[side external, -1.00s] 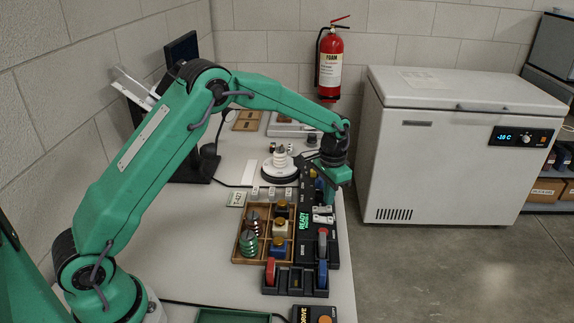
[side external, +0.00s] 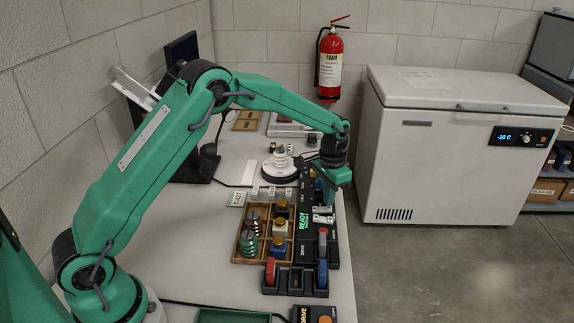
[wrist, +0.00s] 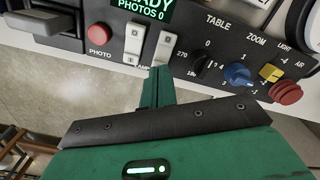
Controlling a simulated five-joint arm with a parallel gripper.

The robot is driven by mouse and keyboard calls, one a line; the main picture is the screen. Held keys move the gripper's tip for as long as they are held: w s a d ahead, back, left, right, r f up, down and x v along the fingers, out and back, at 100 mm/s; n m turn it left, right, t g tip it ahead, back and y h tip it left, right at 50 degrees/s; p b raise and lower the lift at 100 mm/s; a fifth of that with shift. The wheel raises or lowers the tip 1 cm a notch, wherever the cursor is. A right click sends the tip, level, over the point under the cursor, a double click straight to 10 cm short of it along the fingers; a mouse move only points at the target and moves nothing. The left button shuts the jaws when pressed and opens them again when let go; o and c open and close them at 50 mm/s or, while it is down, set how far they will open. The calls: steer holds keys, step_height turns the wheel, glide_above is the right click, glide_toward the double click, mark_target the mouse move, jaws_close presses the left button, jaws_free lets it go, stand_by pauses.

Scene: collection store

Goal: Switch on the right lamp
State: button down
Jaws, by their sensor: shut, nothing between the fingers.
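The black control panel (wrist: 185,60) carries two white rocker switches side by side above a partly hidden lamp label. The left rocker (wrist: 133,42) stands clear of my gripper in the wrist view. The right rocker (wrist: 158,44) is just beyond my fingertips. My gripper (wrist: 160,72) is shut and empty, its green fingers pointing at the lower end of the right rocker; I cannot tell whether they touch it. In the side view my gripper (side external: 331,200) hangs low over the panel beside the white rockers (side external: 322,214).
Right of the rockers are a black dial (wrist: 200,66), a blue knob (wrist: 237,75), a yellow knob (wrist: 271,73) and a red button (wrist: 285,92). A red photo button (wrist: 99,34) is on the left. A wooden tray (side external: 238,247) and turntable (side external: 277,173) stand nearby.

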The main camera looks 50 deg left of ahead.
steer(key=shift+f, duration=0.85)
stand_by(0.7)
steer(key=shift+r, duration=3.55)
